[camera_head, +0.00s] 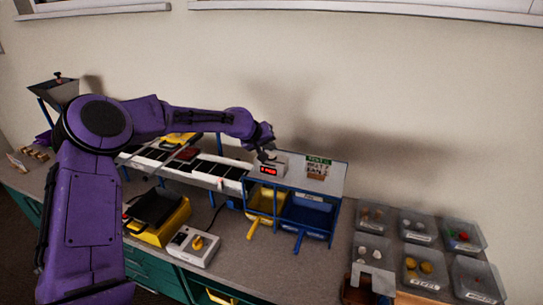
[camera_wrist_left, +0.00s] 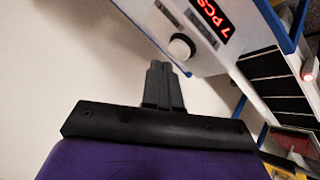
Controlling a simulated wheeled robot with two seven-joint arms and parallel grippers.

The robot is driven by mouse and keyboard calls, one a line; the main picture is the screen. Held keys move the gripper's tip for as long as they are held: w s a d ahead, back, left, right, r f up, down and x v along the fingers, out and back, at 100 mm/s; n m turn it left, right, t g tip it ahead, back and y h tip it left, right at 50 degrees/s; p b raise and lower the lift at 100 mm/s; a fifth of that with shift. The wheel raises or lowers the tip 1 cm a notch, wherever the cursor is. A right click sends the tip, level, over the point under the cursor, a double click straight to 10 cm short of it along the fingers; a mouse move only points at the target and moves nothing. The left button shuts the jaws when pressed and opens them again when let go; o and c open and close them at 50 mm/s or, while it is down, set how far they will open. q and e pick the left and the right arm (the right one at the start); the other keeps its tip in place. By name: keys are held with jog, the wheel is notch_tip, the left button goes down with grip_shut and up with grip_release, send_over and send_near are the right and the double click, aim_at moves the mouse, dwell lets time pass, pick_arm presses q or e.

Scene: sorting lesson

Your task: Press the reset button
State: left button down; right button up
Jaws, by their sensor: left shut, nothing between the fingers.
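In the left wrist view the display (camera_wrist_left: 213,17) reads "7 PCS". A round pale button (camera_wrist_left: 181,48) sits on the box beside the display; I take it as the reset button. My left gripper (camera_head: 267,153) is above the box in the head view. In the left wrist view its shut, empty fingers (camera_wrist_left: 160,68) point toward the button, with their tips just short of it in the picture. I cannot tell whether they touch. My right gripper is not in view.
A yellow bin (camera_head: 266,207) and a blue bin (camera_head: 307,214) are below the box. A conveyor (camera_head: 205,168) runs left of it. A control box with a yellow knob (camera_head: 198,242) and several clear trays (camera_head: 412,226) are on the bench.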

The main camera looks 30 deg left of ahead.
pick_arm(q)
jog(key=shift+f, duration=0.2)
dwell(0.4)
jog(key=shift+f, duration=0.15)
jog(key=shift+f, duration=0.55)
dwell(0.6)
jog(key=shift+r, duration=0.1)
jog(key=shift+r+p, duration=0.8)
jog(key=shift+p, duration=0.4)
notch_tip(320, 180, up, 5)
jog(key=p, duration=0.5)
jog(key=shift+r, duration=0.1)
